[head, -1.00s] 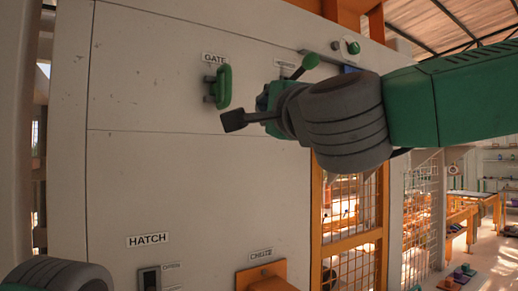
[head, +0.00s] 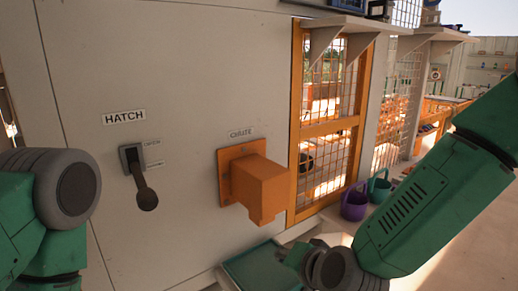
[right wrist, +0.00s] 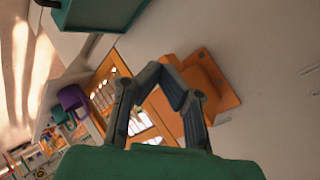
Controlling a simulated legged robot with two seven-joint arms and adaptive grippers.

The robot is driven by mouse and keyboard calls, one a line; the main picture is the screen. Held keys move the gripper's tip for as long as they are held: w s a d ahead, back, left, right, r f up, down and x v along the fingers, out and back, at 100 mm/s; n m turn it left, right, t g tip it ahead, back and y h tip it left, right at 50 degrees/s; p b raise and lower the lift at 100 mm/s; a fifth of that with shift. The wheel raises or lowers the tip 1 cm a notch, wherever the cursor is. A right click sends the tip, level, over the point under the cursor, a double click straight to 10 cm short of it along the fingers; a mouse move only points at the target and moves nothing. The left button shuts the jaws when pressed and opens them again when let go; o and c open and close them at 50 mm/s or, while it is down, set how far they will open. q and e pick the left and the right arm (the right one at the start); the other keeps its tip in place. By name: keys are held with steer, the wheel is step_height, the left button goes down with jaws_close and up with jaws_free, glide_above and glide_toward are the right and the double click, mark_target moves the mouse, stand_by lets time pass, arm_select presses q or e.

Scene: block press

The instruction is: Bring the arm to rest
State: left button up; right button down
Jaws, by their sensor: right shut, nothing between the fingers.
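My right arm (head: 425,205) comes in from the right and reaches down to the lower middle of the head view. My right gripper (head: 290,256) is low, below and right of the orange chute, apart from the wall panel. In the right wrist view its fingers (right wrist: 165,78) are shut, with nothing held. My left arm (head: 55,200) stands at the left edge; its gripper is not in view.
The pale panel (head: 195,80) carries a HATCH lever (head: 146,198) pointing down and a protruding orange chute (head: 262,190). A teal tray (head: 262,266) lies below. Purple (head: 354,206) and teal (head: 381,190) buckets stand beside the orange-framed mesh door (head: 330,120).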

steer(key=s+d+f+n+g+h+b, duration=0.1)
steer(key=s+d+f+n+g, duration=0.15)
steer(key=s+d+f, duration=0.55)
steer(key=s+d+f+n+g+h+b, duration=0.1)
steer(key=s+f+g+h, duration=0.15)
steer(key=s+f, duration=0.7)
arm_select(q)
steer(key=shift+a+f+b, duration=0.2)
steer(key=shift+f+b, duration=0.55)
steer(key=shift+f, duration=1.25)
arm_select(e)
steer(key=s+d+f+n+g+h, duration=0.1)
steer(key=s+d+f+g, duration=0.3)
steer(key=s+d+f, duration=0.6)
steer(key=shift+s+d+f+n+g, duration=0.35)
steer(key=shift+s+d+n, duration=0.5)
steer(key=shift+s+d, duration=0.95)
arm_select(q)
steer(key=shift+a, duration=0.15)
arm_select(e)
steer(key=shift+s+a+h, duration=0.15)
steer(key=shift+a+h, duration=0.1)
steer(key=shift+a, duration=0.05)
arm_select(q)
steer(key=shift+a, duration=0.1)
steer(key=shift+c, duration=0.7)
steer(key=shift+f, duration=0.15)
arm_select(e)
steer(key=shift+a+r, duration=0.15)
